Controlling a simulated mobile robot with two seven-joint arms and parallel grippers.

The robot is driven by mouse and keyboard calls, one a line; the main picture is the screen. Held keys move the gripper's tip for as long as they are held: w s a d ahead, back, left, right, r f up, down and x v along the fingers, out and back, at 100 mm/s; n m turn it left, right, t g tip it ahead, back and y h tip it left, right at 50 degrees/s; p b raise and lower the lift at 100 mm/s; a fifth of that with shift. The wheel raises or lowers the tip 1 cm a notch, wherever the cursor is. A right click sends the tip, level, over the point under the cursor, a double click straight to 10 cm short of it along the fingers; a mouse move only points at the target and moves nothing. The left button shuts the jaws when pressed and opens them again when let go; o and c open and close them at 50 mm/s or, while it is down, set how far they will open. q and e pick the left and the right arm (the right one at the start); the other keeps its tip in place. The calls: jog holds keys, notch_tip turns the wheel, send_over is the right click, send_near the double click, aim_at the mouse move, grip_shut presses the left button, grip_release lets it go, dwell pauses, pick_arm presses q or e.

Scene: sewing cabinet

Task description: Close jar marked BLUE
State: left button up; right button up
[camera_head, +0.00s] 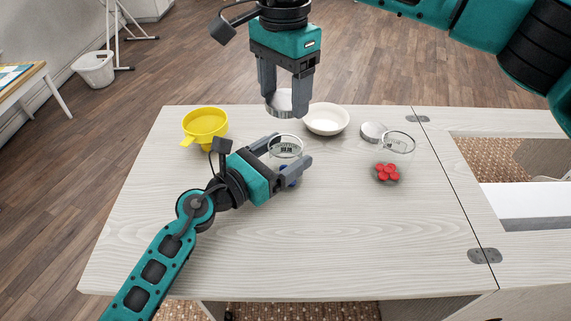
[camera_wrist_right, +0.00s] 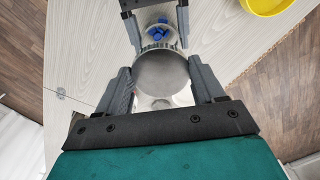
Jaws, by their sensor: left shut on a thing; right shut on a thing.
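A clear glass jar (camera_head: 285,147) with a dark printed label and blue pieces (camera_head: 288,177) inside stands on the table. The label is too small to read surely. My left gripper (camera_head: 293,163) is shut around this jar from the left. My right gripper (camera_head: 286,108) points down and is shut on a round grey metal lid (camera_head: 284,98), held above and a little behind the jar in the head view. In the right wrist view the lid (camera_wrist_right: 162,73) sits between the fingers, and the blue pieces (camera_wrist_right: 158,32) show beyond its edge. The jar is open.
A second open glass jar (camera_head: 398,141) with red pieces (camera_head: 388,172) stands at right, beside another grey lid (camera_head: 372,132). A white bowl (camera_head: 327,119) is behind, and a yellow funnel (camera_head: 205,124) is at the back left. The table's front is clear.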

aim_at(284, 117)
pick_arm(q)
jog(key=shift+c, duration=1.1)
pick_arm(e)
jog(key=shift+f, duration=2.5)
jog(key=shift+f, duration=0.9)
jog(key=shift+f, duration=0.5)
